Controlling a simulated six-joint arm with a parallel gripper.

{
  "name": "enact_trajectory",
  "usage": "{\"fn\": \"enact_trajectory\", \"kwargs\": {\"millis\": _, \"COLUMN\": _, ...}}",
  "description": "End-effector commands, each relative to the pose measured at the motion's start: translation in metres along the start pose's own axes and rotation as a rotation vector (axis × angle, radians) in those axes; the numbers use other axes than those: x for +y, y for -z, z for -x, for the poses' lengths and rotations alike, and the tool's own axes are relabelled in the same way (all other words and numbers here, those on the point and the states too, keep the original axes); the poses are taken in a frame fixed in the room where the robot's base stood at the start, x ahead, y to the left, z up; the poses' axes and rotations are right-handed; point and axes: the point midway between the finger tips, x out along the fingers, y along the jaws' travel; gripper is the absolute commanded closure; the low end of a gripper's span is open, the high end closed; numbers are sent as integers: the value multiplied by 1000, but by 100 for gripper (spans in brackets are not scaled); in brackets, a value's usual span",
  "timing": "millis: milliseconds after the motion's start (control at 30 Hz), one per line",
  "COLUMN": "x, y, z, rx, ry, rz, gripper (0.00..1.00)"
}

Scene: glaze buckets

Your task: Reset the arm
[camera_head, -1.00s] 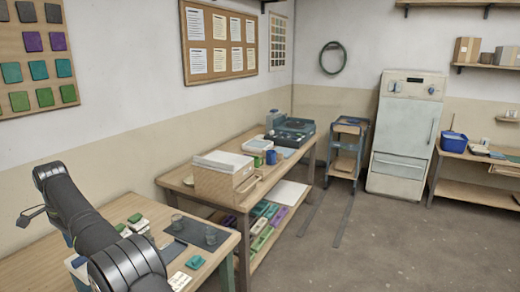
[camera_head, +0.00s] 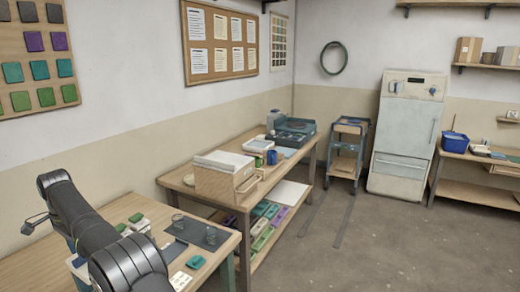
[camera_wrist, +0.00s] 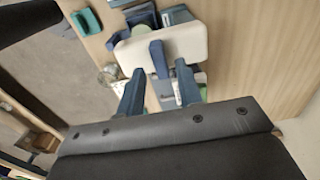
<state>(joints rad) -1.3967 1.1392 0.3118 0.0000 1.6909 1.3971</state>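My gripper (camera_wrist: 158,80) shows in the wrist view as two blue fingers, spread apart with a gap between them. A cream, rounded block or lid (camera_wrist: 190,40) lies beyond the fingertips, with a dark blue upright piece (camera_wrist: 158,60) on it. This blue piece appears between the fingertips, with space on both sides; I cannot tell its depth. In the head view my arm is bent over the near left table (camera_head: 60,270), and my gripper is hidden behind it.
Two clear glasses (camera_head: 211,236) stand on and beside a dark mat (camera_head: 190,232). A teal piece (camera_head: 195,262) and a white card (camera_head: 180,281) lie in front. A second table (camera_head: 240,200) holds a white-topped box (camera_head: 222,180).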

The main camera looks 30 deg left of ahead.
Motion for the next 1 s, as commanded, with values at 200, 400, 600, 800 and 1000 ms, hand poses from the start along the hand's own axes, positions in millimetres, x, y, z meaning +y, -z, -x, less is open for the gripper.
{"fn": "enact_trajectory", "kwargs": {"millis": 200, "x": 0, "y": 0, "z": -24, "rx": 0, "ry": -1, "rz": 0, "gripper": 67}}
{"fn": "enact_trajectory", "kwargs": {"millis": 400, "x": 0, "y": 0, "z": -30, "rx": 0, "ry": 0, "rz": 0, "gripper": 67}}
{"fn": "enact_trajectory", "kwargs": {"millis": 600, "x": 0, "y": 0, "z": -30, "rx": 0, "ry": 0, "rz": 0, "gripper": 61}}
{"fn": "enact_trajectory", "kwargs": {"millis": 800, "x": 0, "y": 0, "z": -30, "rx": 0, "ry": 0, "rz": 0, "gripper": 22}}
{"fn": "enact_trajectory", "kwargs": {"millis": 1000, "x": 2, "y": 2, "z": -27, "rx": -3, "ry": 4, "rz": 1, "gripper": 0}}
